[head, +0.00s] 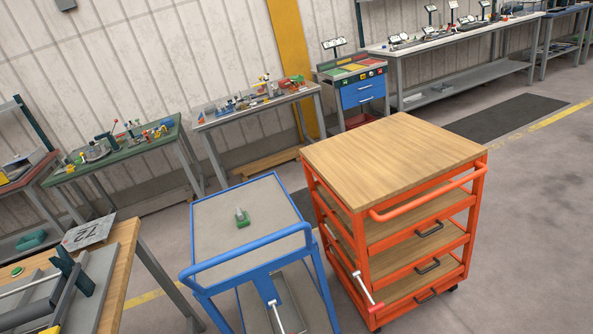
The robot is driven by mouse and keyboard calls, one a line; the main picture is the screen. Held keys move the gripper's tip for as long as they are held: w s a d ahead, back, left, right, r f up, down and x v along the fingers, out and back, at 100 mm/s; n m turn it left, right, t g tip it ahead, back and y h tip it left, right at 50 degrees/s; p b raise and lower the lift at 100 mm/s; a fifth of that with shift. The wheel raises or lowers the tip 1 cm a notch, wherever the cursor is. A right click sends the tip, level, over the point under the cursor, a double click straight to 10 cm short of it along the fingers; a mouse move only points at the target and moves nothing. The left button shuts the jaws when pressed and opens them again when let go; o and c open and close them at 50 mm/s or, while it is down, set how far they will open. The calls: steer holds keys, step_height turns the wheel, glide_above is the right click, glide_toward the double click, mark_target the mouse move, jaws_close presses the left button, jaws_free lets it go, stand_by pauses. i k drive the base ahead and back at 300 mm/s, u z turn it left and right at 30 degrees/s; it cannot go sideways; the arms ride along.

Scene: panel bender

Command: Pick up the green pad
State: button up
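A small green pad (244,222) lies on the grey top of a blue cart (203,269), near the middle of that top. A short grey upright piece (239,213) stands on or just behind the pad; I cannot tell if they are joined. Nothing else lies on the cart's top. My gripper is not in view, so its opening and its distance from the pad do not show.
An orange trolley with a bare wooden top (392,158) stands right of the blue cart, close to it. A wooden bench (122,262) with a plate marked 72 (88,234) is at the left front. Tool benches line the wall. Open floor (530,220) lies at right.

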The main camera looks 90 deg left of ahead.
mark_target(242, 217)
steer(key=u, duration=2.75)
steer(key=k, duration=0.75)
steer(key=u, duration=0.05)
steer(key=i, duration=0.75)
steer(key=z, duration=0.1)
